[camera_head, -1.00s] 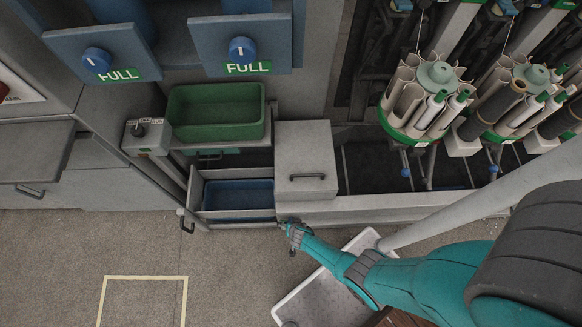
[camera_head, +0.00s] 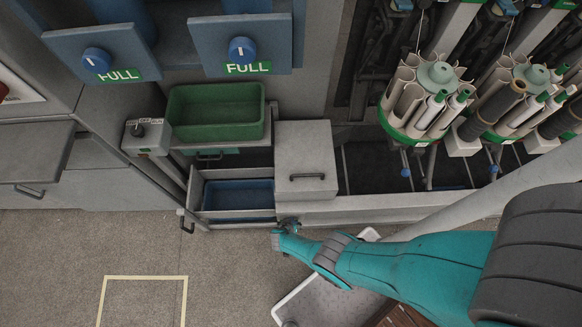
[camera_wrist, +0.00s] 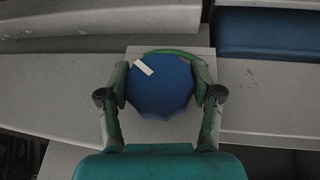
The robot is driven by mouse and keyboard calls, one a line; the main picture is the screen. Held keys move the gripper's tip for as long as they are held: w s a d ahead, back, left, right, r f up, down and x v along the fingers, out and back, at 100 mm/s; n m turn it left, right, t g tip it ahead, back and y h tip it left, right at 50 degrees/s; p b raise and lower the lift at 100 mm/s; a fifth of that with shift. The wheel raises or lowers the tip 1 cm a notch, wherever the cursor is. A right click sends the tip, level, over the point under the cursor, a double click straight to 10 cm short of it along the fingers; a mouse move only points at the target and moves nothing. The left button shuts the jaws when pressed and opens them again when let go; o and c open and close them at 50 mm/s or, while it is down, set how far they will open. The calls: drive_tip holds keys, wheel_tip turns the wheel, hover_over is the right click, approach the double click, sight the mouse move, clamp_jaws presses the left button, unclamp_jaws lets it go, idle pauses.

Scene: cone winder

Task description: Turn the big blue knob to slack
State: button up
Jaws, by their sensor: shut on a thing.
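The big blue knob (camera_wrist: 160,92) is in the middle of the wrist view. It has a white pointer mark near its upper left edge. It sits on a pale plate (camera_wrist: 145,135) with a green arc partly showing behind it. My gripper (camera_wrist: 162,84) has a finger on each side of the knob and is shut on it. In the head view my gripper (camera_head: 284,227) is low at the front of the machine, below the grey drawer box, and the knob there is hidden by my arm. No slack label is readable.
An open drawer (camera_head: 198,190) holding a blue bin (camera_head: 238,187) is just left of my gripper. A green bin (camera_head: 216,133) stands above. Two smaller-looking blue knobs (camera_head: 96,60) (camera_head: 242,50) sit by FULL labels. A white-rimmed tray (camera_head: 300,292) lies below my arm.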

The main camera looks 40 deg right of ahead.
drive_tip(key=o, duration=1.1)
drive_tip(key=shift+o, duration=0.2)
drive_tip(key=shift+r, duration=0.1)
drive_tip(key=v, duration=1.2)
